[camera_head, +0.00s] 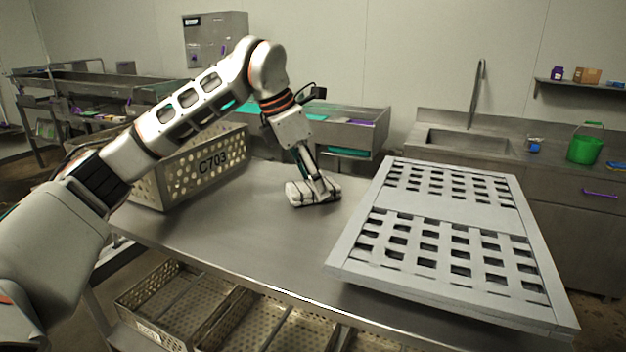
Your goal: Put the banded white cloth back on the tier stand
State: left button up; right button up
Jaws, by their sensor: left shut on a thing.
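The banded white cloth (301,196) is a small folded white bundle with dark bands, at the middle of the steel table (240,226). My left gripper (322,190) comes down on it from above and is shut on it. The cloth looks to be at or just above the table top; I cannot tell whether it touches. My right gripper is not in view. I cannot make out for sure which thing is the tier stand.
A perforated crate marked C703 (206,168) stands at the table's left, behind my left arm. A large grey slotted panel (446,214) covers the right side. Perforated trays (160,294) lie on the shelf below. The table's front middle is clear.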

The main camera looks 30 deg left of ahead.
pick_arm(q)
jog(key=shift+f, duration=0.1)
jog(key=o, duration=1.2)
jog(key=shift+c, duration=0.2)
jog(key=v, duration=1.2)
